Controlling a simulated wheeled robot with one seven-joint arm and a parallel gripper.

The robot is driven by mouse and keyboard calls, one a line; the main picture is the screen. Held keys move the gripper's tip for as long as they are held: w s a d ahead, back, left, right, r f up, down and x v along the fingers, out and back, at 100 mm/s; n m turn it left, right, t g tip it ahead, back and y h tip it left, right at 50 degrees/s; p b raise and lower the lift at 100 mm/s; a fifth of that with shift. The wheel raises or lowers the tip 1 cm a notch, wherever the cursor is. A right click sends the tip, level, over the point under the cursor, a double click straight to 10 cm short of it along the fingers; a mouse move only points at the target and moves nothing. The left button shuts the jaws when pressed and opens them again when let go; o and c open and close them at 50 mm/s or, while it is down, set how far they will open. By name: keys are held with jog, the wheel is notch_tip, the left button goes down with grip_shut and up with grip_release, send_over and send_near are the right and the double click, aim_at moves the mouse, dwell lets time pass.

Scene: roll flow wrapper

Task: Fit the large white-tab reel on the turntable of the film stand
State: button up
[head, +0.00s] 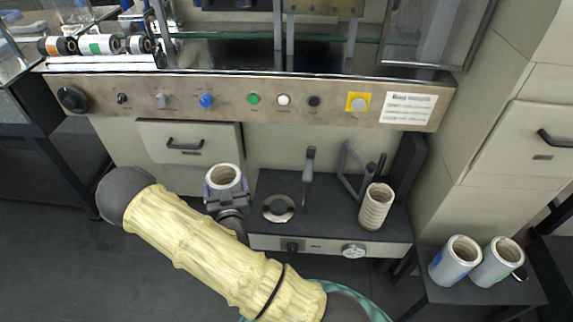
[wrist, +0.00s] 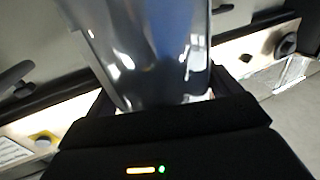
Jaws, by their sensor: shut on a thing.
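My gripper (head: 226,188) is shut on a film reel (head: 223,176), held upright with its pale core ring facing up. The reel is in the air just left of the film stand (head: 330,243), apart from it. In the wrist view the reel (wrist: 150,55) is a shiny, glossy cylinder between the jaws; no tab colour can be made out. The turntable (head: 288,216), a light round disc with a dark middle, lies bare on the left of the stand's dark top, to the right of my gripper.
A beige ribbed roll (head: 376,207) stands at the stand's right, near upright dark brackets (head: 309,165). Two reels, one blue-marked (head: 452,262) and one green-marked (head: 497,263), stand on a side table (head: 470,297). The machine's control panel (head: 230,102) runs behind. Small rolls (head: 98,45) lie top left.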

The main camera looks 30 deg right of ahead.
jog(key=shift+w+d, duration=0.35)
jog(key=shift+d+r, duration=0.1)
jog(key=shift+d, duration=0.1)
jog(key=shift+d+m+h, duration=0.25)
jog(key=shift+m+h, duration=0.05)
jog(key=shift+h, duration=0.2)
jog(key=s+d+f+m+g+h+b, duration=0.2)
jog(key=d+m+g+h+b, duration=0.4)
jog(key=d, duration=0.8)
jog(key=m+g+h, duration=0.2)
jog(key=h, duration=0.1)
jog(key=shift+s+d+g+h, duration=0.3)
jog(key=shift+g, duration=0.1)
jog(key=shift+f+b, duration=0.15)
jog(key=shift+b, duration=0.15)
